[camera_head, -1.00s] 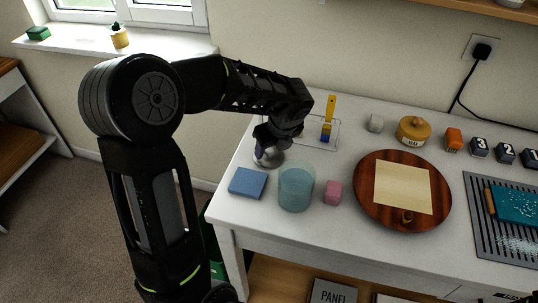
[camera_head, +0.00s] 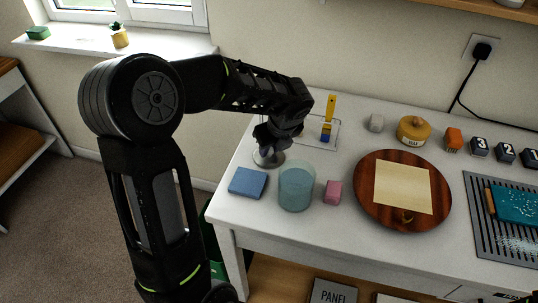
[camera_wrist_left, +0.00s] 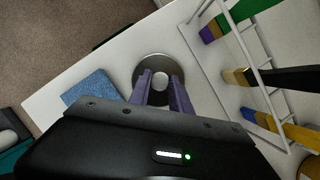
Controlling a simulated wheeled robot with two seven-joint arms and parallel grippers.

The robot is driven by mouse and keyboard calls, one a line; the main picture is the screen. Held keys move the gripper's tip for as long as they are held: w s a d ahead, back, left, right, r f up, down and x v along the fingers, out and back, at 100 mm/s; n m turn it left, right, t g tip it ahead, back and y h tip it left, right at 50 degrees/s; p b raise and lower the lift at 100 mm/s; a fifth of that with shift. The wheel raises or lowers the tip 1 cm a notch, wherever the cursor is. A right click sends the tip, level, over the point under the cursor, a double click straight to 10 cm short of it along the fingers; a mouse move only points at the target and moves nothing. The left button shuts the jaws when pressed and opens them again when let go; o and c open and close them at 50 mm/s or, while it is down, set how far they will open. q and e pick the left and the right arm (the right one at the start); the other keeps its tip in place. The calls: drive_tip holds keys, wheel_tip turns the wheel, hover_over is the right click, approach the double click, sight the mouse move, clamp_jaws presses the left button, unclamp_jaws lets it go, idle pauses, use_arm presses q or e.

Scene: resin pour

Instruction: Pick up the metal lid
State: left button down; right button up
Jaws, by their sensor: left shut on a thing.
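The metal lid (camera_head: 268,158) is a round grey disc with a knob, near the left end of the white table, behind the blue square. In the left wrist view the lid (camera_wrist_left: 152,66) shows its rim beyond my fingers. My left gripper (camera_head: 268,143) points down over the lid. In the left wrist view the gripper's two purple fingers (camera_wrist_left: 160,82) are closed on the lid's pale knob, one on each side. I cannot tell whether the lid is clear of the table. My right gripper is out of view.
A blue square (camera_head: 248,182), a translucent blue cup (camera_head: 296,187) and a pink block (camera_head: 333,192) stand in front of the lid. A wire rack (camera_wrist_left: 237,62) with brushes is close by. A round wooden board (camera_head: 373,213) lies further right.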

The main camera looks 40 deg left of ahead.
use_arm(q)
drive_tip(key=shift+r, duration=0.15)
wheel_tip(320, 180, up, 10)
idle(0.7)
idle(0.6)
